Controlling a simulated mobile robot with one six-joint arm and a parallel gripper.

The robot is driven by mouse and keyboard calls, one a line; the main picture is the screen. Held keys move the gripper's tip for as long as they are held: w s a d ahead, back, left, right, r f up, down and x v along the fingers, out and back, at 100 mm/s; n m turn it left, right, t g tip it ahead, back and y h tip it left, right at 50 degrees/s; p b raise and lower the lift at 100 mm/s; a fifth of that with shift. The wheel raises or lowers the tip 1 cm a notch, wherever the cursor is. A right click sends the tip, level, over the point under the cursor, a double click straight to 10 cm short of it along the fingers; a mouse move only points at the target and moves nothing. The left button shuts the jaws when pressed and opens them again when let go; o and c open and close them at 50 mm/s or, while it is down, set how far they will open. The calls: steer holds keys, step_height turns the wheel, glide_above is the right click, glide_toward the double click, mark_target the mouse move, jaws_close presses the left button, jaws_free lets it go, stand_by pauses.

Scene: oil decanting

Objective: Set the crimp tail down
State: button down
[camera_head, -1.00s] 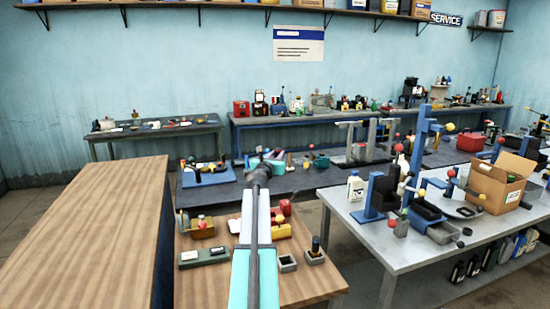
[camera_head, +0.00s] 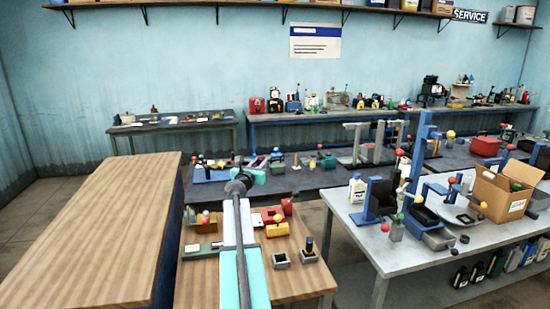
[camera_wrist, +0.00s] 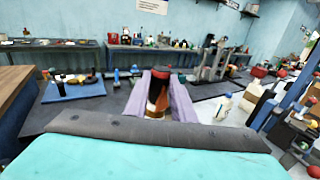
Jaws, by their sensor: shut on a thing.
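My gripper (camera_wrist: 160,84) shows in the wrist view with its two purple fingers closed around a dark brown and orange piece with a reddish top (camera_wrist: 157,98). I take this piece to be the crimp tail, but its full shape is hidden between the fingers. It is held in front of the dark bench (camera_wrist: 95,112), and I cannot tell whether it touches anything. In the head view my arm reaches forward over the small wooden table, and its wrist mostly hides the gripper and the held piece.
The small wooden table (camera_head: 205,285) carries red and yellow parts (camera_head: 275,222) and small dark blocks (camera_head: 281,260). A bare wooden counter (camera_head: 90,225) stands left. A grey bench (camera_head: 365,235) at right holds a white bottle (camera_head: 356,188), blue stands and a cardboard box (camera_head: 503,192).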

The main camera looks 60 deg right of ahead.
steer(key=w+a+f+n+t, duration=0.1)
steer(key=w+a+f, duration=0.2)
steer(key=w+a, duration=0.55)
steer(key=w+a+f+t, duration=0.1)
steer(key=w+a+f, duration=0.35)
steer(key=a, duration=0.75)
steer(key=w+a+f+n+t, duration=0.1)
steer(key=w+a+f, duration=0.2)
steer(key=w+a, duration=0.55)
steer(key=w+a+f+n+t+y, duration=0.1)
steer(key=a+f+t, duration=0.15)
steer(key=a, duration=1.55)
steer(key=a+f+n+t+y, duration=0.1)
steer(key=a+f, duration=0.2)
steer(key=a, duration=1.4)
steer(key=s+a+f+n+b, duration=0.1)
steer(key=s+a+f+b, duration=0.15)
steer(key=a, duration=0.65)
steer(key=s+a+f+t+b, duration=0.1)
steer(key=a+f+b, duration=0.2)
steer(key=f+b, duration=0.6)
steer(key=s+a+f+y+b, duration=0.1)
steer(key=a+f+b, duration=0.3)
steer(key=f+b, duration=0.6)
steer(key=shift+s+a+f+n+t, duration=0.25)
steer(key=shift+f+n+t, duration=0.1)
steer(key=shift+f+n, duration=0.1)
steer(key=shift+a, duration=0.15)
